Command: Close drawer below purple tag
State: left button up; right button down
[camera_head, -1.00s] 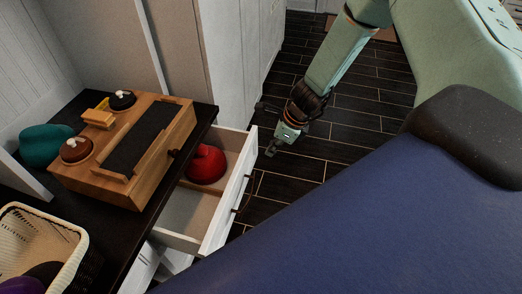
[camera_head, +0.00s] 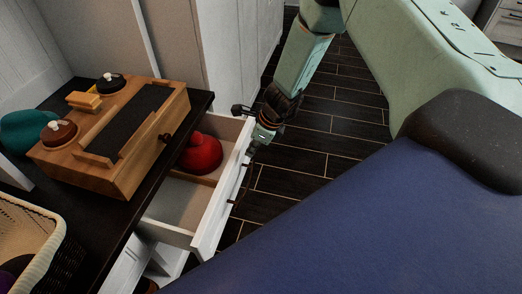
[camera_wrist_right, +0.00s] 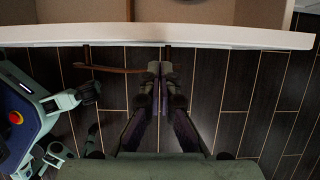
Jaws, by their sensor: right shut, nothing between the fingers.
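A white drawer (camera_head: 218,200) stands pulled open below the dark countertop, with a dark bar handle (camera_head: 239,184) on its front. A red rounded object (camera_head: 201,154) lies inside it. My right gripper (camera_head: 251,145) is shut and empty, just outside the drawer front near its far end. In the right wrist view the closed fingertips (camera_wrist_right: 160,66) point at the drawer's front panel (camera_wrist_right: 160,36), close to the right end of the brown handle (camera_wrist_right: 115,69). I cannot tell whether they touch. No purple tag is visible.
On the dark countertop (camera_head: 119,226) stand a wooden box (camera_head: 105,175) with knobs, a teal object (camera_head: 25,130) and a cream basket (camera_head: 25,225). White cabinets (camera_head: 240,50) rise behind the drawer. The dark plank floor (camera_head: 305,160) beside the drawer is clear.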

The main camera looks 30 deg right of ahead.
jog(key=shift+w+a, duration=0.6)
jog(key=shift+w, duration=0.05)
pick_arm(q)
jog(key=shift+f, duration=0.1)
